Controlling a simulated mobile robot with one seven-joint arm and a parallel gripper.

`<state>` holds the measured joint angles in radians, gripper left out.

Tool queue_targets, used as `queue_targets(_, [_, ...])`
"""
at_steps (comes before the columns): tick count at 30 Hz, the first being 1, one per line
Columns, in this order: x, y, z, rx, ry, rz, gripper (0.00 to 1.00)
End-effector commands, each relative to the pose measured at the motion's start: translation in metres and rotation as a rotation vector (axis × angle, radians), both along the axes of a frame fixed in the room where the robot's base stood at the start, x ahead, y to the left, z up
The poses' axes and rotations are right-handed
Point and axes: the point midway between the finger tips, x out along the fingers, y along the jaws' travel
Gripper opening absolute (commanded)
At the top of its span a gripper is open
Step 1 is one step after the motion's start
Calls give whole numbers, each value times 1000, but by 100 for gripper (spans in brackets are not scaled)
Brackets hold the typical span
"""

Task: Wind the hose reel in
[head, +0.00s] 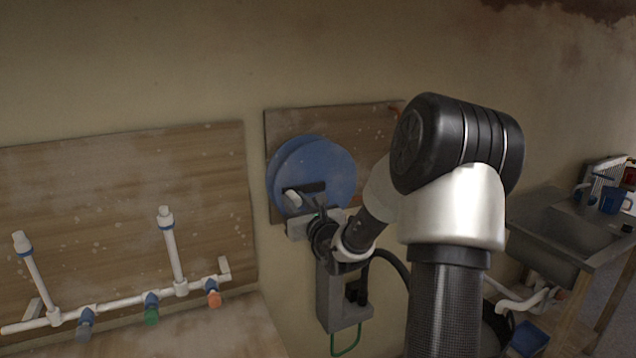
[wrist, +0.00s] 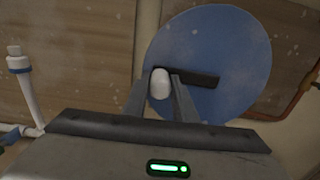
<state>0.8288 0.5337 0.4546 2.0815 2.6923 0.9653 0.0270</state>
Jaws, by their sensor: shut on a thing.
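The hose reel (head: 335,164) is a pair of blue discs mounted on a wooden board on the wall. It also fills the upper middle of the wrist view (wrist: 222,40). A dark crank arm (wrist: 203,78) lies across the front disc, with a white handle knob (wrist: 159,84) at its left end. My gripper (wrist: 159,86) is shut on the white knob, with one grey finger on each side. In the head view the knob (head: 293,198) shows at the lower left of the reel.
White pipework (head: 110,305) with coloured valves stands at the left before another wooden board (head: 120,190). A metal sink (head: 575,225) with blue cups is at the right. An orange-brown pipe (wrist: 300,98) runs right of the reel in the wrist view.

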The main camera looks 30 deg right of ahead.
Motion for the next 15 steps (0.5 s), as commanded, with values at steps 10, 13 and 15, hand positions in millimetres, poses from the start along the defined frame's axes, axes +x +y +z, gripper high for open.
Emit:
queue_targets(10, [-1,-11,29,-2,0,-8,3])
queue_targets(13, [-2,-16,42,-1,1,-10,3])
queue_targets(15, [-2,-18,46,0,3,-11,3])
